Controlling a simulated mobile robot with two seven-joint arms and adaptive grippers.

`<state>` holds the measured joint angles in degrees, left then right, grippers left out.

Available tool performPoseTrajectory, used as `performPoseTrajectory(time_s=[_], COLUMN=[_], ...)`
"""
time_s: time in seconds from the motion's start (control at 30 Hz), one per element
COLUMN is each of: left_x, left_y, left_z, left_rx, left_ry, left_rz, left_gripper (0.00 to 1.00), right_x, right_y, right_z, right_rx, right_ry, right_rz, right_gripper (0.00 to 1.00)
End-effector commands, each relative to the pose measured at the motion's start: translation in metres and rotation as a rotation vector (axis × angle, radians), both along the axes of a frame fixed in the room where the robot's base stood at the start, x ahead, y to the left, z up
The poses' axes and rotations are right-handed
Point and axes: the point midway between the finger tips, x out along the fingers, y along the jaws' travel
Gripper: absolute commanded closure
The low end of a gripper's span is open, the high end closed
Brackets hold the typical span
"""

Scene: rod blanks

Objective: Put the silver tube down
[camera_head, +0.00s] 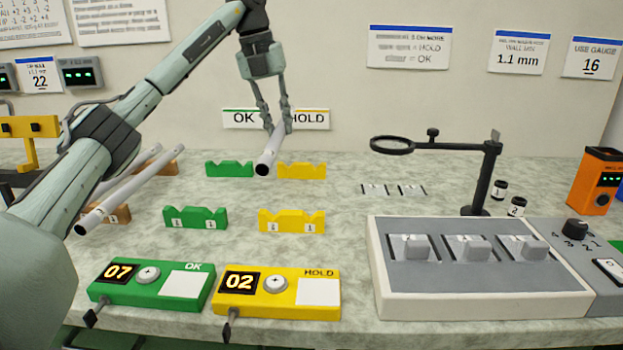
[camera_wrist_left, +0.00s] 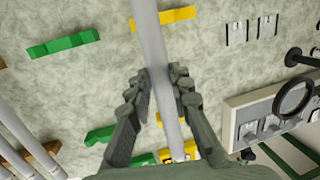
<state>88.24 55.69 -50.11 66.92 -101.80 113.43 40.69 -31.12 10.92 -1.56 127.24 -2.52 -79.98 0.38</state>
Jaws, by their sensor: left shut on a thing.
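The silver tube (camera_head: 271,149) is held above the bench between the green and yellow rests. My left gripper (camera_head: 273,118) is shut on it, and in the left wrist view the tube (camera_wrist_left: 150,42) runs between the fingers (camera_wrist_left: 161,82). The green rests (camera_head: 230,169) (camera_head: 195,217) stand to the left and are empty. The yellow rests (camera_head: 302,171) (camera_head: 291,220) are empty too, below the tube's height and near it. My right gripper is not in view.
More silver tubes (camera_head: 121,194) lie on brown rests at the left. A green OK box (camera_head: 188,300) and a yellow HOLD box (camera_head: 293,312) stand at the front edge. A gauge block panel (camera_head: 480,302) and a magnifier stand (camera_head: 490,175) are to the right.

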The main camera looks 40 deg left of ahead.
Motion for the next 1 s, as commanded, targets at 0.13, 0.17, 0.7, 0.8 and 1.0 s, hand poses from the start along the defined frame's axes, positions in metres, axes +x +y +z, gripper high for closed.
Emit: performPoseTrajectory(time_s=[0.13, 0.17, 0.7, 0.8, 1.0], left_x=[-0.002, -0.003, -0.005, -0.005, -0.004], left_y=[-0.036, -0.043, -0.086, -0.086, -0.086], left_z=[-0.025, -0.029, -0.075, -0.089, -0.092], left_rx=[0.003, 0.002, 0.001, 0.000, 0.000], left_ry=[0.003, 0.002, 0.004, 0.003, -0.001], left_rz=[-0.006, -0.005, 0.002, 0.001, 0.001], left_gripper=[1.00, 1.00, 1.00, 1.00, 1.00], right_x=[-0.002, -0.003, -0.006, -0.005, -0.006], right_y=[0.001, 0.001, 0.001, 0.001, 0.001], right_z=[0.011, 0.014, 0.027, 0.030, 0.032], right_rx=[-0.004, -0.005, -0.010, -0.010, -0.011], right_ry=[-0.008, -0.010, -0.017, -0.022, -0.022], right_rz=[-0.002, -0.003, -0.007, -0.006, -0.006], right_gripper=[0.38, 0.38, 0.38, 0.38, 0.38])
